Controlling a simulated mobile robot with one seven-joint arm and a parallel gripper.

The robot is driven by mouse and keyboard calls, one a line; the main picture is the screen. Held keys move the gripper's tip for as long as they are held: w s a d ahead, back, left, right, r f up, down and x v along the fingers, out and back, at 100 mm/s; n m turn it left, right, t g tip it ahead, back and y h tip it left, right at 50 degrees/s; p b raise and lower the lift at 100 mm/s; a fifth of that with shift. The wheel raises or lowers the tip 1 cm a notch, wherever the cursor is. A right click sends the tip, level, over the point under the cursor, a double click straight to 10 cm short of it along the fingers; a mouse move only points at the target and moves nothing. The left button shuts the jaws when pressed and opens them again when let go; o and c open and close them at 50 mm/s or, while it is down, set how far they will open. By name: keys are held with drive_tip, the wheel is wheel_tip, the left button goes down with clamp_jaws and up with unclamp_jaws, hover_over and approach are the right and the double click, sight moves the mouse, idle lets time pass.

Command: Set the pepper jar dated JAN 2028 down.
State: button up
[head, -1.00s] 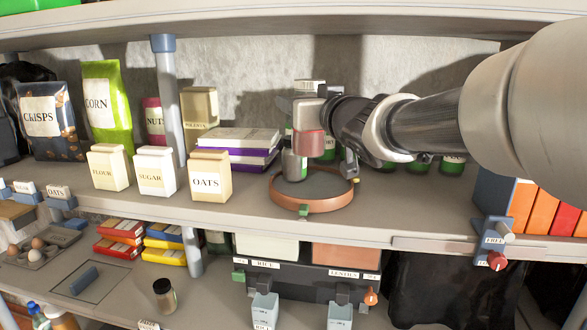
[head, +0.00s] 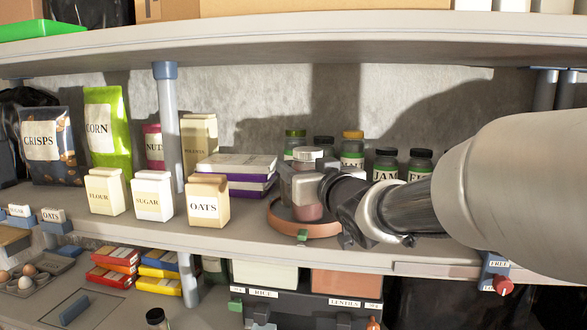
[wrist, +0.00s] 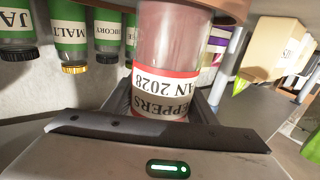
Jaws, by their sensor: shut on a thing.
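The pepper jar (head: 309,209) has pink contents and a pale lid (head: 307,153). In the wrist view the jar (wrist: 180,45) carries a red-edged white label reading PEPPERS, JAN 2028, shown upside down. My gripper (wrist: 160,108) is shut on it, and the jar looks upright. In the head view my gripper (head: 306,184) hides the jar's middle. The jar is low over the round turntable with a brown rim (head: 320,231); the rim also shows at the wrist view's top edge (wrist: 215,9). I cannot tell whether the base touches it.
Behind stand several jars, including MALT (head: 352,150) and JAM (head: 386,165). Stacked books (head: 235,172) and the OATS canister (head: 208,202) stand to the left. The upper shelf (head: 300,40) hangs overhead. The shelf's front edge (head: 345,258) is close before the turntable.

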drive_tip(key=o, duration=1.5)
drive_tip(key=v, duration=1.2)
drive_tip(key=shift+r, duration=0.15)
